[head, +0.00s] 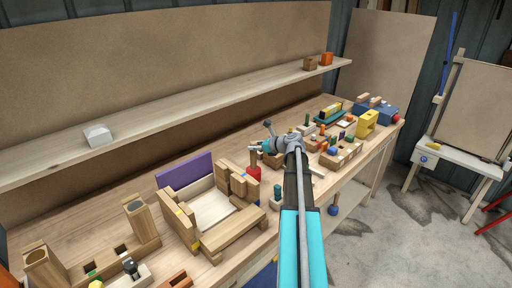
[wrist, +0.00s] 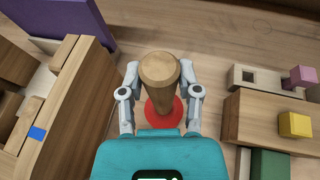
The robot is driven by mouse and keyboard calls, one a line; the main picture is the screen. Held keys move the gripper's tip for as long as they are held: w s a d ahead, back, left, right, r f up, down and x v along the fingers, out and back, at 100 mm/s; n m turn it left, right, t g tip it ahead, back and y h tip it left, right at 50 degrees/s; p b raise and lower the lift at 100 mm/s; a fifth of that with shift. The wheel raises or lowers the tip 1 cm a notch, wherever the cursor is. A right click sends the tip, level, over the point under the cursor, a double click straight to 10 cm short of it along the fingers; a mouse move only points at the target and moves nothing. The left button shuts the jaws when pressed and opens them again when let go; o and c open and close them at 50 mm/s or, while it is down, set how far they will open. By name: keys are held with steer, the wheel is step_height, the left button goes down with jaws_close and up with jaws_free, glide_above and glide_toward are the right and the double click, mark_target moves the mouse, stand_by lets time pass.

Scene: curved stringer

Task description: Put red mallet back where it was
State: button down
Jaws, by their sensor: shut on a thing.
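The red mallet has a round wooden handle (wrist: 160,72) pointing up at the wrist camera and a red head (wrist: 163,112) below it. In the head view the red head (head: 254,173) shows just right of the wooden box-like assembly. My gripper (wrist: 160,80) is shut on the handle, one finger on each side. In the head view my gripper (head: 262,148) is at the top of the handle, partly hidden by my own wrist. The mallet looks about upright. I cannot tell whether its head touches the bench.
Left of the mallet stands a wooden assembly (head: 238,184) with a purple panel (head: 184,171). Right of it are wooden blocks with coloured pegs (head: 340,156) and a yellow block (head: 367,124). A long shelf (head: 185,107) runs behind. Some bare bench shows around the red head.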

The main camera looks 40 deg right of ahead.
steer(key=shift+f, duration=0.15)
steer(key=shift+c, duration=1.5)
jaws_free()
steer(key=p+v, duration=0.4)
steer(key=v, duration=0.8)
steer(key=shift+d, duration=0.1)
